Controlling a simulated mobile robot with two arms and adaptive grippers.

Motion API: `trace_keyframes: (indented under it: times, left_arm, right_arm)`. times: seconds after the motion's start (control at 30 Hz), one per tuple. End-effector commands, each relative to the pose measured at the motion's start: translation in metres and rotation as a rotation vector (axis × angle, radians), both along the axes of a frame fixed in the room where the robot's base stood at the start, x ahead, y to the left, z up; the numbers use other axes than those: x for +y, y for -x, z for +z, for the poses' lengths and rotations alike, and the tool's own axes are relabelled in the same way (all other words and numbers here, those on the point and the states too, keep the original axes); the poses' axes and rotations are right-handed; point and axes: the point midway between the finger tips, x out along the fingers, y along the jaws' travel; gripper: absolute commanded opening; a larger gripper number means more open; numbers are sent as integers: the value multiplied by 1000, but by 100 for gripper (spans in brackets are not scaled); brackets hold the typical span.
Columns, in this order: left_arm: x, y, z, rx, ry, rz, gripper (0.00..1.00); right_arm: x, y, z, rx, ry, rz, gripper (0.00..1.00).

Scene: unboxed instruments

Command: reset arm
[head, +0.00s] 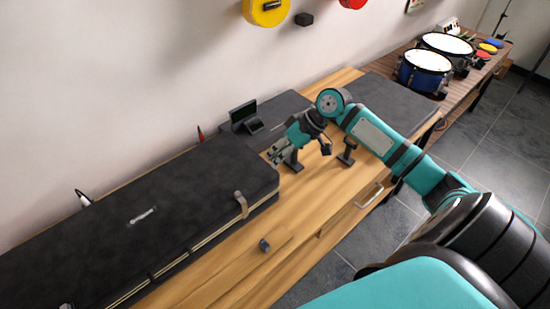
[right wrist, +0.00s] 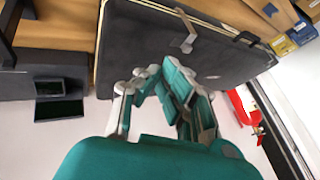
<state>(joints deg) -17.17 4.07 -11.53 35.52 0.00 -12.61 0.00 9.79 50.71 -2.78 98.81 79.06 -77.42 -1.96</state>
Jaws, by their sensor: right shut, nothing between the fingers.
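My right arm (head: 375,130) reaches in from the right over the wooden table (head: 328,195). My right gripper (head: 273,155) hangs near the right end of a long dark case (head: 130,210). It is shut and empty. In the right wrist view the gripper (right wrist: 163,88) shows in front of the same dark case (right wrist: 165,50), whose metal latch is visible. Whether the fingers touch the case cannot be told. My left gripper is not in view.
A small open black box (head: 243,115) sits on another dark case (head: 273,108) behind my gripper. A small black stand (head: 348,152) is beside the arm. Drums (head: 424,70) stand on a farther table. The front of the wooden table is mostly clear.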

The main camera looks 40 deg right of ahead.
Motion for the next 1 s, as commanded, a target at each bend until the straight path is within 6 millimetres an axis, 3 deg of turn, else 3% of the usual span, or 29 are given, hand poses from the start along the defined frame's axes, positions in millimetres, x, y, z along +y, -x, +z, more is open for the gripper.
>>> trace_keyframes:
  times: [0.3,0.43,0.57,0.7,0.8,1.0]
  left_arm:
    - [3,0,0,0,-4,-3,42]
    - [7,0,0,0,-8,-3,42]
    - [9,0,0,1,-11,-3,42]
    - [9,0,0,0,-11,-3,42]
    - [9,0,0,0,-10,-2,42]
    - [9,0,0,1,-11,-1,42]
  right_arm:
    - [1,0,-1,0,1,1,0]
    - [17,14,-22,19,26,29,0]
    - [58,55,-72,53,110,94,0]
    - [110,118,-114,59,231,137,0]
    - [127,147,-121,51,295,122,0]
    - [142,186,-117,45,381,58,0]
